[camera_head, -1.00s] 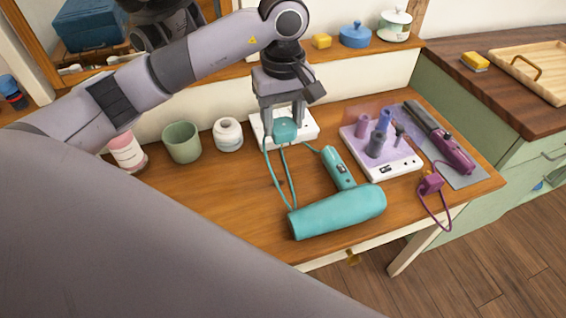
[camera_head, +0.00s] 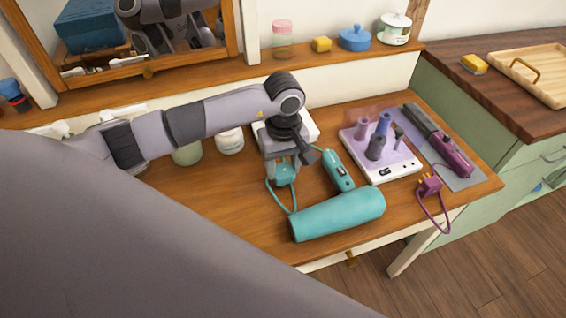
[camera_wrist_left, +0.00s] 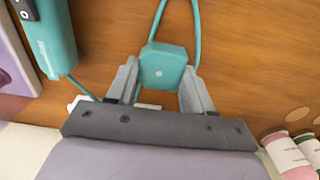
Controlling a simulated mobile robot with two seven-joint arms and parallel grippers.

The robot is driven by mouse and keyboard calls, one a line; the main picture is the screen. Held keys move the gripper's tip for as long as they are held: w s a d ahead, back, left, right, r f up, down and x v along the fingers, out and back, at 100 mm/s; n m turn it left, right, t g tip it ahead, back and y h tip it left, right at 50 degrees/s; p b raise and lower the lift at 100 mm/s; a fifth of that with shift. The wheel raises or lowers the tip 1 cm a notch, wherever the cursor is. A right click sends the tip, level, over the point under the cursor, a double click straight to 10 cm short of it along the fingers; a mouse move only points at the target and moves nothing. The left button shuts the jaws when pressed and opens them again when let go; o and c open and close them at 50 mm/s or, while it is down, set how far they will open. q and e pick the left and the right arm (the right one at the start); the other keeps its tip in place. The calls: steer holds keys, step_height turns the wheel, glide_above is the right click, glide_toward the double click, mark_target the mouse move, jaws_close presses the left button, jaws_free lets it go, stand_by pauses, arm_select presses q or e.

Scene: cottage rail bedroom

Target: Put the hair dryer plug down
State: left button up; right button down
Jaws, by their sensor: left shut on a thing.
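The teal hair dryer plug (camera_head: 285,175) is between the fingers of my left gripper (camera_head: 283,176), low over the wooden table. In the left wrist view the plug (camera_wrist_left: 166,68) sits between the two fingertips of the left gripper (camera_wrist_left: 165,80), with its teal cord leading away. Whether the plug touches the table I cannot tell. The teal hair dryer (camera_head: 338,212) lies on the table just in front and to the right, its handle pointing back. My right gripper is not in view.
A white power strip (camera_head: 303,127) lies behind my left gripper. A white-and-purple hair roller set (camera_head: 385,165) and a purple styling iron (camera_head: 450,155) lie right. A green cup (camera_head: 187,154) and white jar (camera_head: 230,141) stand left. Bare tabletop (camera_head: 225,195) shows front left.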

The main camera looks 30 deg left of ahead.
mark_target(283, 169)
arm_select(q)
steer(key=shift+f+b, duration=0.5)
steer(key=shift+b, duration=0.1)
steer(key=o, duration=1)
steer(key=shift+o, duration=0.2)
steer(key=shift+r, duration=0.1)
steer(key=shift+r+p, duration=0.6)
steer(key=shift+p, duration=0.2)
step_height(283, 169, up, 12)
steer(key=b, duration=0.1)
steer(key=shift+f+b, duration=0.15)
steer(key=shift+b, duration=0.2)
